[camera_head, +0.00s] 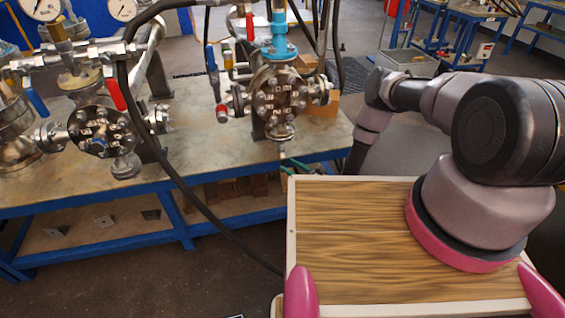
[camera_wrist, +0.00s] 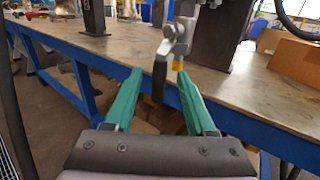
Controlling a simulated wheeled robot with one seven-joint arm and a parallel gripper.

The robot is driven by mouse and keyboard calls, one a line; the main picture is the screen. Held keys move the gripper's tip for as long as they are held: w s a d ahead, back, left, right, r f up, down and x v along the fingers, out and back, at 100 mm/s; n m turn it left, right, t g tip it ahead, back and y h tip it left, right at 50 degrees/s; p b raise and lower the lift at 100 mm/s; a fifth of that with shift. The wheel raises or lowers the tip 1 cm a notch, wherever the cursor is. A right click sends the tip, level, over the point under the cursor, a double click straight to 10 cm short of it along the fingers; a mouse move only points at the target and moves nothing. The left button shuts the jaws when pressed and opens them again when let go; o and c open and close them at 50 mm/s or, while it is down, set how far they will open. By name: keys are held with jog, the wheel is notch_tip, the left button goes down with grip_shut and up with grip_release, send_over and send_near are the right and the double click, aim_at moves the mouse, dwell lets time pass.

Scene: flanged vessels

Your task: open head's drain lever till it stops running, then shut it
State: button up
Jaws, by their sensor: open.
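The drain valve (camera_wrist: 178,40) hangs at the table's front edge in the wrist view, a metal body with a small yellow outlet tip. Its black lever (camera_wrist: 160,76) points downward. My gripper (camera_wrist: 159,74) is open, with one green finger on each side of the lever. I cannot tell whether either finger touches it. In the head view, the flanged vessel (camera_head: 279,94) with a blue fitting on top stands at the table's right end. My green fingertips (camera_head: 290,167) show just below it, mostly hidden behind the wooden top. No running liquid can be made out.
The steel-topped table (camera_head: 205,160) has a blue frame and a lower shelf. A second flanged vessel (camera_head: 100,130) with red and blue levers stands at left. A black hose (camera_head: 170,165) hangs across the front. A cardboard box (camera_wrist: 297,62) sits at right in the wrist view.

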aim_at(285, 163)
jog(key=shift+x, duration=2)
grip_shut()
